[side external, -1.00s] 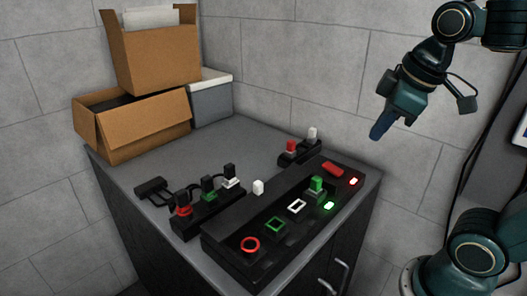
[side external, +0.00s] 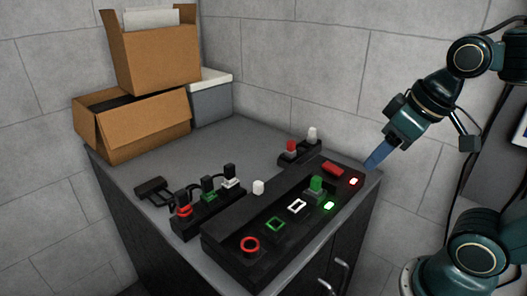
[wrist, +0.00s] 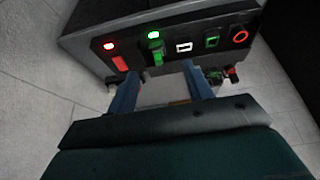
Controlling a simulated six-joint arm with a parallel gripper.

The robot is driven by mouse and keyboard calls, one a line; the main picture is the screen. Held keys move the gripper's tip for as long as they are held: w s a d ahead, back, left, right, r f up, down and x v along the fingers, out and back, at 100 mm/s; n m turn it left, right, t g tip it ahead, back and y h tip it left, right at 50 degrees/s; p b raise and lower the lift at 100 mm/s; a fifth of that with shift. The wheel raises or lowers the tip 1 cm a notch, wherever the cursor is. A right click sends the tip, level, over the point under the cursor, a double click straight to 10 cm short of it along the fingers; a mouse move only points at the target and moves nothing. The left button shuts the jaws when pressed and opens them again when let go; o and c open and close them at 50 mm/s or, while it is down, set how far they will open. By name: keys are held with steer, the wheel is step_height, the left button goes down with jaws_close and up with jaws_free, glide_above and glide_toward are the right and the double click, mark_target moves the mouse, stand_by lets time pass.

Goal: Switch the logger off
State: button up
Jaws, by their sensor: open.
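A long black panel (side external: 225,250) lies along the cabinet's front edge; no label marks it as the logger. At its right end is a red switch (side external: 333,170) beside a lit red lamp (side external: 353,181); in the wrist view the red switch (wrist: 120,63) sits below its lamp (wrist: 109,46). Next to it is a green block (side external: 316,186) seated in the panel, with a lit green lamp (side external: 329,206). My gripper (side external: 372,163) is open and empty, just above and right of the panel's red end. In the wrist view its fingers (wrist: 159,70) are apart, pointing at the panel.
The panel also has white, green and red outlined sockets (side external: 297,206). Cardboard boxes (side external: 150,70) fill the back left.

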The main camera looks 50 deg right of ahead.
steer(key=w+d+g, duration=0.2)
steer(key=w+d, duration=0.4)
steer(key=w, duration=0.2)
steer(key=g, duration=0.3)
glide_above(339, 172)
step_height(339, 172, down, 4)
steer(key=shift+d+r, duration=0.1)
steer(key=shift+r, duration=0.15)
steer(key=shift+f, duration=0.1)
steer(key=shift+f, duration=6.8)
steer(key=c, duration=1)
